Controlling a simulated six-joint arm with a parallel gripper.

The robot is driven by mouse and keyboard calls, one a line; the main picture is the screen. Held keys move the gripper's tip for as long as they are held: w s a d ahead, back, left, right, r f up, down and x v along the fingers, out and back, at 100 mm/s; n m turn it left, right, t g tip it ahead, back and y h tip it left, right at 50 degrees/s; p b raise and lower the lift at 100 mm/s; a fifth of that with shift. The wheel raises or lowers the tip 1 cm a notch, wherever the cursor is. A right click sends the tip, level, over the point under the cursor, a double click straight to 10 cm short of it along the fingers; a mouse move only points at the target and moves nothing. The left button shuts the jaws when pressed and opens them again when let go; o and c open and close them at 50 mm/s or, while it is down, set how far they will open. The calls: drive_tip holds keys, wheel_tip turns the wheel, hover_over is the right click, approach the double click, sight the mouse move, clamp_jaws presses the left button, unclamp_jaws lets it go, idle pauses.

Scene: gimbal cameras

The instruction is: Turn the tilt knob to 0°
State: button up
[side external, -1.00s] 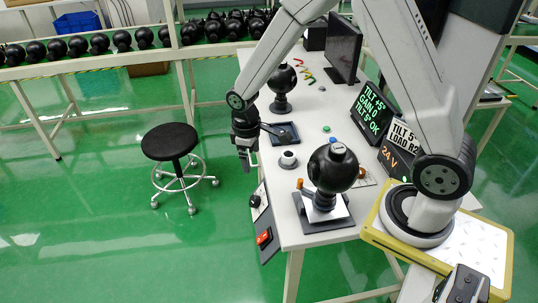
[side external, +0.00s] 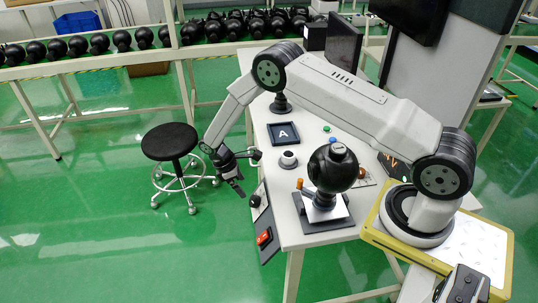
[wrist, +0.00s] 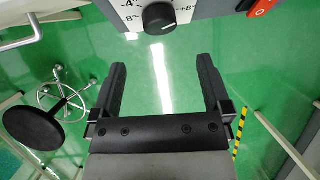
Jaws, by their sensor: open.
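The tilt knob (side external: 255,201) is a black round knob on a panel at the table's front-left edge. In the wrist view the knob (wrist: 158,18) sits at the top, on a white scale plate (wrist: 128,14) with marks such as -4, -8 and 8. A pale mark shows on the knob, but its exact setting is hard to read. My gripper (side external: 237,186) is tilted beside the panel, just left of and above the knob in the side view. In the wrist view my gripper (wrist: 162,66) is open and empty, with the knob beyond its fingertips, apart from them.
A red switch (side external: 264,237) is on the same panel. A gimbal with a black ball (side external: 333,168) stands on the table. A small dark tray marked A (side external: 284,134) and a white cup-like piece (side external: 288,159) lie behind. A black stool (side external: 170,141) stands left.

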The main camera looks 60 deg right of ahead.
sight(252, 200)
drive_tip(key=shift+f, duration=0.3)
drive_tip(key=shift+x, duration=3.75)
drive_tip(key=shift+s+d, duration=0.1)
drive_tip(key=c, duration=1.3)
